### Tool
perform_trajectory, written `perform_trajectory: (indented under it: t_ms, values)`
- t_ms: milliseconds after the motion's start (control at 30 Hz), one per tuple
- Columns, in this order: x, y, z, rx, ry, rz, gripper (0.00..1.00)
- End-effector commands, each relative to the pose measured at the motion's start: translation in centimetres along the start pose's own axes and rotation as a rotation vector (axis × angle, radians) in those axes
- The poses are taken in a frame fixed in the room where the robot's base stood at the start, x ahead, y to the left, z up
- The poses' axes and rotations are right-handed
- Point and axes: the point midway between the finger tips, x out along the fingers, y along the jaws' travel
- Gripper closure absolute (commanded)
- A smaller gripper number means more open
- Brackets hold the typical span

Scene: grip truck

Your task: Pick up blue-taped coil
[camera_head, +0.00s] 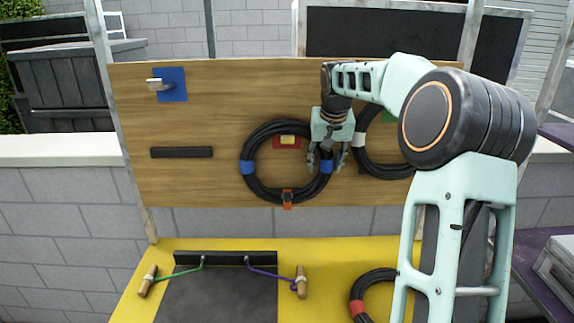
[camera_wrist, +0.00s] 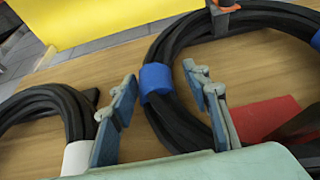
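The blue-taped black coil (camera_head: 247,167) hangs on the wooden board, with blue tape on its left and right sides. A red plate with a yellow piece (camera_head: 287,142) sits inside its upper part, and an orange clip (camera_head: 287,197) is at its bottom. My gripper (camera_head: 328,163) is at the coil's right side. In the wrist view my gripper (camera_wrist: 162,88) is open, one finger outside the ring and one inside it. The blue-taped part of the coil (camera_wrist: 156,82) lies between the fingers, with gaps visible.
A white-taped coil (camera_head: 378,167) hangs close on the right, near my gripper. A red-taped coil (camera_head: 358,307) lies on the yellow surface (camera_head: 330,250) below. The wooden board (camera_head: 180,115) has a blue plate with a hook (camera_head: 171,85) and a black bar (camera_head: 181,152) at left.

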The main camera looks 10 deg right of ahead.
Motion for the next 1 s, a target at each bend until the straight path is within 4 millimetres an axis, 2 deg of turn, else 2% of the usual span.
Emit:
perform_trajectory:
  t_ms: [33, 367, 867, 1000]
  values:
    - [0.0, 0.0, 0.0, 0.000, 0.000, 0.000, 0.65]
    - [-0.1, 0.0, -0.1, 0.001, 0.002, 0.000, 1.00]
    - [-0.5, -0.1, -0.4, 0.003, 0.012, -0.002, 1.00]
    - [-1.2, -0.1, -0.8, 0.003, 0.014, -0.001, 1.00]
